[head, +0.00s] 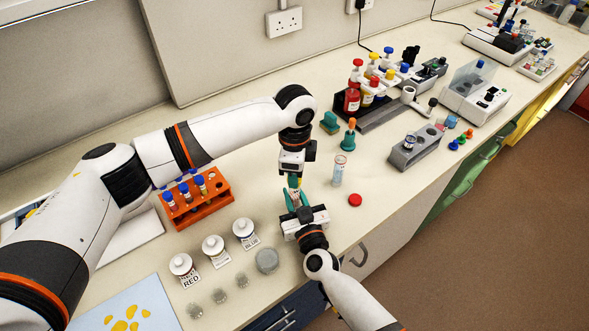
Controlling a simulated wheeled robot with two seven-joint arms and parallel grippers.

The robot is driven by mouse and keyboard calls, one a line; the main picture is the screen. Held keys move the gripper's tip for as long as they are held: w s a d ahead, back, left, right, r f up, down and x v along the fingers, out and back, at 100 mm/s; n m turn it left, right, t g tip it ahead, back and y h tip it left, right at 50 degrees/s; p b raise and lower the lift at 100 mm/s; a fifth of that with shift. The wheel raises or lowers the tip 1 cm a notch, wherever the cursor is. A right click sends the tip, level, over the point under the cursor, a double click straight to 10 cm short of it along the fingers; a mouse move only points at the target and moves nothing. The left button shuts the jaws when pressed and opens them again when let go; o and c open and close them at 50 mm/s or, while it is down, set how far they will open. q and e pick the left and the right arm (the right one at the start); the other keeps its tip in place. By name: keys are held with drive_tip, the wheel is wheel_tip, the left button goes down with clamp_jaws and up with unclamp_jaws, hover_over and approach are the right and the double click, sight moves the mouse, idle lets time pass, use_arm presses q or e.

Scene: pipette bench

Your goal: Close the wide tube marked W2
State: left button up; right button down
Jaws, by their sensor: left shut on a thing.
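A clear wide tube (338,171) with a printed label stands upright on the bench, right of my grippers; its marking is too small to read. A red cap (355,200) lies on the bench in front of it. Another labelled tube (410,142) stands in the grey rack (413,153); I cannot tell which one is W2. My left gripper (294,182) points down and is shut on a small yellowish thing, mostly hidden by the fingers. My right gripper (298,196) reaches up from below, its teal fingers close around the same spot; whether they touch the thing is unclear.
An orange rack (196,203) with capped tubes stands left of my grippers. A teal stand with an orange-topped piece (349,136) is behind the tube. Bench around the red cap is clear.

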use_arm(q)
drive_tip(key=m, duration=2.7)
drive_tip(key=o, duration=0.9)
drive_tip(key=shift+f, duration=0.1)
